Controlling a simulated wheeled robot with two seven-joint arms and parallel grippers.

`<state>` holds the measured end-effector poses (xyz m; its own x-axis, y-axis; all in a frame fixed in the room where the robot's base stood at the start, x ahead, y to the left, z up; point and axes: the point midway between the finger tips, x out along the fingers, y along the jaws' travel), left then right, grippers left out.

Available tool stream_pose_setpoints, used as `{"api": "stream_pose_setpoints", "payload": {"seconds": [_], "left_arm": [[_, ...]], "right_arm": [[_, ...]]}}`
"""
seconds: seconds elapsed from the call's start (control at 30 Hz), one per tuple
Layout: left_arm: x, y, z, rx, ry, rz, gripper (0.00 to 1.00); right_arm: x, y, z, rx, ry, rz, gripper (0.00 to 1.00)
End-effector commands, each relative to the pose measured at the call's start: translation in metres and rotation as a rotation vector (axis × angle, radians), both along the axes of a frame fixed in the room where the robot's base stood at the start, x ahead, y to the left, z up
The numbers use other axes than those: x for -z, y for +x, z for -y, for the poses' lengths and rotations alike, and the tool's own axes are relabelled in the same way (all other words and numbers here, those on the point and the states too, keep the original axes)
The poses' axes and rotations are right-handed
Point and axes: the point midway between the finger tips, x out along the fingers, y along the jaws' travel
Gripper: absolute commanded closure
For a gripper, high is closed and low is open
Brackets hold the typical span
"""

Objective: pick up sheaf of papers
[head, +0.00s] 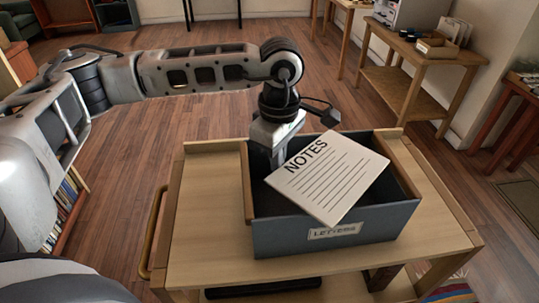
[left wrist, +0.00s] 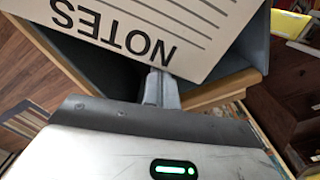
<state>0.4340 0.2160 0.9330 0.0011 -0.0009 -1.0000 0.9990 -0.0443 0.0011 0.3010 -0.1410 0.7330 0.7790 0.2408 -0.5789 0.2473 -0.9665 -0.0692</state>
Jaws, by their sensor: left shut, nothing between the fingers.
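The sheaf of papers (head: 328,180) is a white pad marked NOTES with ruled lines. It lies tilted across the top of a grey-blue box (head: 375,222) labelled LETTERS, partly over the front wall. My left gripper (head: 275,160) points down into the box at the sheaf's upper left edge. Its fingertips are partly hidden there. In the left wrist view, the shut fingers (left wrist: 160,90) are by the edge of the sheaf (left wrist: 150,30) near the NOTES heading, with nothing held. I cannot tell whether they touch it. My right gripper is not in view.
The box stands on a light wooden trolley (head: 215,220) with a handle at its left side. Bare trolley top shows left and right of the box. A wooden side table (head: 420,60) with small boxes stands at the back right. Open wooden floor lies behind.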

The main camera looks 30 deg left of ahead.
Motion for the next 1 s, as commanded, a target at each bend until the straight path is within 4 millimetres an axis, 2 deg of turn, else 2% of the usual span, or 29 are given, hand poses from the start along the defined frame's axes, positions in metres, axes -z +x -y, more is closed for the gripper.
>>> {"api": "stream_pose_setpoints", "payload": {"seconds": [0.03, 0.1, 0.2, 0.63, 0.77, 1.0], "left_arm": [[0.005, -0.001, 0.013, 0.008, -0.003, 0.000, 1.00], [0.005, -0.001, 0.024, 0.006, -0.002, 0.000, 1.00], [0.003, -0.002, 0.034, 0.002, -0.001, 0.000, 1.00], [-0.004, -0.002, 0.035, 0.000, 0.000, 0.000, 1.00], [-0.023, -0.001, 0.035, 0.001, -0.001, 0.002, 1.00], [-0.072, -0.001, 0.036, 0.001, 0.000, 0.002, 1.00]], "right_arm": [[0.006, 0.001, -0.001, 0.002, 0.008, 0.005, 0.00], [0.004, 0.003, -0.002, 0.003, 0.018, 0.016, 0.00], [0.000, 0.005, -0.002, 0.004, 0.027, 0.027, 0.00], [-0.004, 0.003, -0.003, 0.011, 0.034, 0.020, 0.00], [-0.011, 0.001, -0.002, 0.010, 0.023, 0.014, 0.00], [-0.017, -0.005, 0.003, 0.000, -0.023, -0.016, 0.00]]}}
